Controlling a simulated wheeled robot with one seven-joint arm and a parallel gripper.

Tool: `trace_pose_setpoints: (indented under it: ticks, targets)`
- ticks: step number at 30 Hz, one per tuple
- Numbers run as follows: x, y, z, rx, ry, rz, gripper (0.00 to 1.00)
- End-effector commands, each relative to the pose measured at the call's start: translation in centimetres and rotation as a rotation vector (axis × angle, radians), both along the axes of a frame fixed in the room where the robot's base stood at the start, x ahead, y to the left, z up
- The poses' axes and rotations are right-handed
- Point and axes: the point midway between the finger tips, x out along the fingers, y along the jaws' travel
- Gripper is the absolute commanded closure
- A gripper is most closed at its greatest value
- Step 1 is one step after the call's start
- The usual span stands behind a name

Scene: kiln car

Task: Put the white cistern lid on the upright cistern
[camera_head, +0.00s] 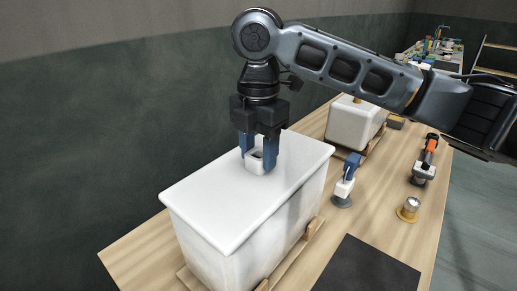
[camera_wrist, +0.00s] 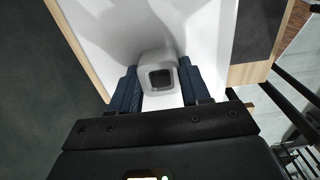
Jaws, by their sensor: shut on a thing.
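The white cistern lid (camera_head: 235,195) lies over the top of the upright white cistern (camera_head: 265,250) in the head view. The lid looks level and covers the cistern's top; I cannot tell whether it bears fully on the rim. My gripper (camera_head: 259,165) points down at the lid's middle. Its blue fingers are shut on the raised white knob of the lid. In the wrist view the knob (camera_wrist: 160,80), with a dark square recess, sits between the fingertips (camera_wrist: 158,90), and the lid (camera_wrist: 110,25) spreads out beyond it.
The cistern stands on wooden battens (camera_head: 312,232) on a wooden table (camera_head: 395,180). A second white cistern (camera_head: 354,122) stands behind. A blue-and-white tool (camera_head: 346,182), a brass-coloured fitting (camera_head: 408,209) and an orange-and-black tool (camera_head: 426,160) are at right. A dark mat (camera_head: 368,268) lies in front.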

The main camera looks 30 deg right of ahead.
Motion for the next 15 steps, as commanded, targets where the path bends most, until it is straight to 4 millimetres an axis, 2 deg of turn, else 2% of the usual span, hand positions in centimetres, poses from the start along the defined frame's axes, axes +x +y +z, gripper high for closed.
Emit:
trace_pose_setpoints:
  ticks: [13,14,15]
  targets:
    - [0.04,-0.02,-0.22,0.0,-0.002,0.0,0.97]
    - [0.04,-0.02,-0.22,0.0,-0.002,0.0,0.51]
    - [0.04,-0.02,-0.22,0.0,-0.002,0.0,0.47]
